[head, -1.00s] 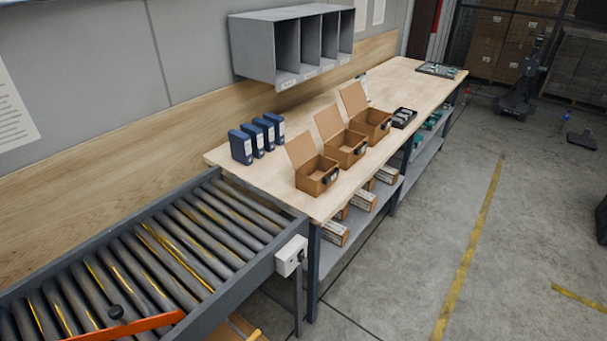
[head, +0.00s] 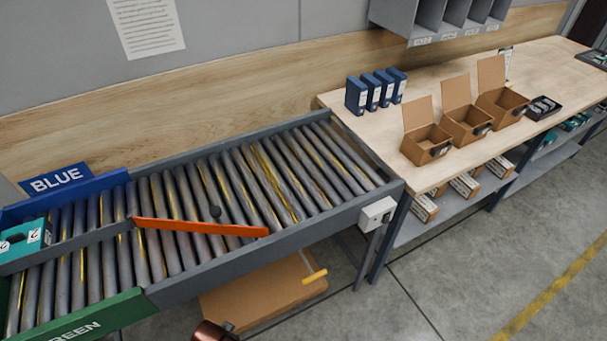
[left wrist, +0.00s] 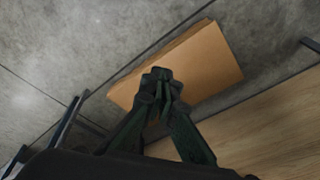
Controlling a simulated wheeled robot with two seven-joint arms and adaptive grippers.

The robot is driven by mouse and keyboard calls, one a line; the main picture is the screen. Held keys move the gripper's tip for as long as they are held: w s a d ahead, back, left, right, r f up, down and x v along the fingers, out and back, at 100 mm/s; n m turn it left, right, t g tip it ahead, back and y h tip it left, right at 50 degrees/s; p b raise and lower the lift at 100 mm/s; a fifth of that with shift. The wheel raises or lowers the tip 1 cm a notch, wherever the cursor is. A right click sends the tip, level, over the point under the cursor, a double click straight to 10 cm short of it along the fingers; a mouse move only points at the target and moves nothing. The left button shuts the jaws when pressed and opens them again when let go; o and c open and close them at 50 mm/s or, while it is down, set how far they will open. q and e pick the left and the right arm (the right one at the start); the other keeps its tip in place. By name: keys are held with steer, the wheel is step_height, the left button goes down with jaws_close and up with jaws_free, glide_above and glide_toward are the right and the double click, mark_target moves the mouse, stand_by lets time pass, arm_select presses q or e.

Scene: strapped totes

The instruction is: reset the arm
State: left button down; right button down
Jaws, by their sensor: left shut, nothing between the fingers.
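An orange bar (head: 200,228), the arm on the conveyor, lies over the grey rollers (head: 170,245) in the head view. Its left end meets the end of a grey divider, and its right end lies near the front rail. My left gripper (left wrist: 158,75) shows in the left wrist view, shut and empty, fingertips together. A brown cardboard sheet or box (left wrist: 205,60) lies beyond it, apart as far as I can tell. My right gripper is not in view.
Left are a blue lane sign (head: 58,181), a green side panel (head: 85,325) and a teal tote (head: 28,238). A white switch box (head: 377,214) sits at the conveyor's right end. The wooden bench (head: 375,135) holds blue binders (head: 376,90) and open cartons (head: 427,143).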

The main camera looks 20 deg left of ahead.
arm_select(q)
steer(key=s+d+f+p, duration=0.1)
steer(key=s+f, duration=0.2)
steer(key=f, duration=0.7)
steer(key=s+f+p, duration=0.1)
steer(key=s+f, duration=0.2)
steer(key=f, duration=0.8)
steer(key=s+f+g+p, duration=0.1)
steer(key=s+f, duration=0.5)
steer(key=s, duration=0.3)
steer(key=s+f+m, duration=0.1)
steer(key=s+f, duration=0.5)
steer(key=s, duration=0.3)
steer(key=shift+f+g+h+p, duration=0.2)
steer(key=shift+g+h+p, duration=0.1)
steer(key=shift+g+p, duration=0.1)
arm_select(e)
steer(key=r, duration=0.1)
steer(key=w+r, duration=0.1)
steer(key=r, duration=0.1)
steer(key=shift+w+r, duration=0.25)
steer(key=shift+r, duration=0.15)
